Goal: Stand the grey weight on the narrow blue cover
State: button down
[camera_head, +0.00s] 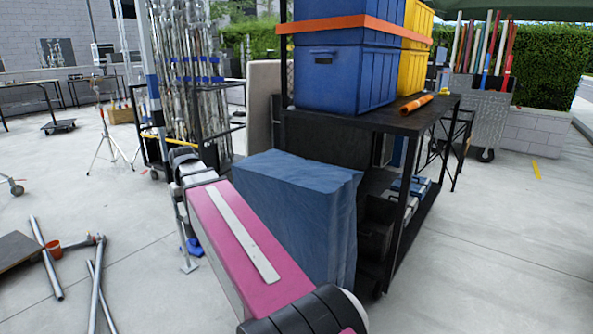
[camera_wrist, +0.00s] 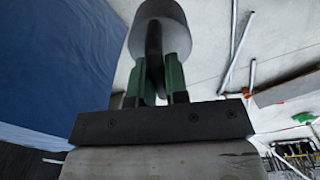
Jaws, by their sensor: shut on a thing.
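The blue cover (camera_head: 295,205) is a tall, narrow, cloth-like block with a flat top, beside the black cart. Its blue side also fills the left of the wrist view (camera_wrist: 50,60). My gripper (camera_wrist: 157,75) has green fingers, shut on a dark upright part of the grey weight (camera_wrist: 158,22). The weight's round, pale grey body shows beyond the fingertips at the top of the wrist view, apart from the blue surface in the picture. In the head view my pink arm crosses in front of the cover's left side; I cannot make out the weight there.
The black cart (camera_head: 420,118) carries blue (camera_head: 345,75) and yellow (camera_head: 415,40) crates and an orange tube (camera_head: 416,104). A rack of metal poles (camera_head: 190,80) stands behind my arm. Loose pipes (camera_head: 46,258) lie at left.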

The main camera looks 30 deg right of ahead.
aim_at(295, 166)
jog(key=z, duration=0.85)
